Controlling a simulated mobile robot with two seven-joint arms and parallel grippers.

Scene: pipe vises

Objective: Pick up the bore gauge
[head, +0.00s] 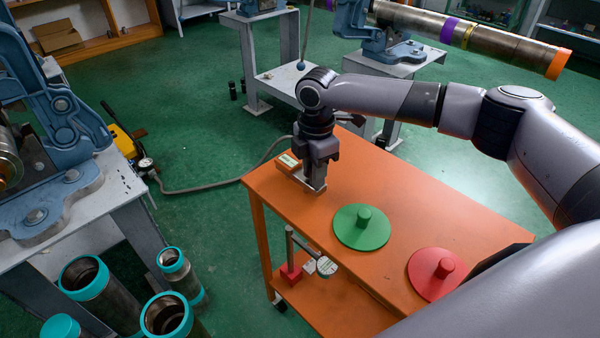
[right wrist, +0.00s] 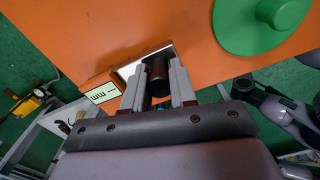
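The bore gauge (right wrist: 158,76) shows as a dark upright cylinder between the fingers of my right gripper (right wrist: 158,88). The fingers flank it closely on both sides, with little or no gap visible. Its lower part is partly hidden. In the head view my right gripper (head: 315,184) points down at the far left corner of the orange cart top (head: 390,195), and its fingers hide the gauge. A small box with a pale display marked mm (right wrist: 103,93) lies beside the fingers; it also shows in the head view (head: 288,162). My left gripper is out of view.
A green disc with a knob (head: 362,228) and a red one (head: 436,273) lie on the cart top. A dial stand (head: 293,266) is on the lower shelf. Pipes with teal rims (head: 92,280) stand at lower left; blue vises (head: 50,180) are beyond.

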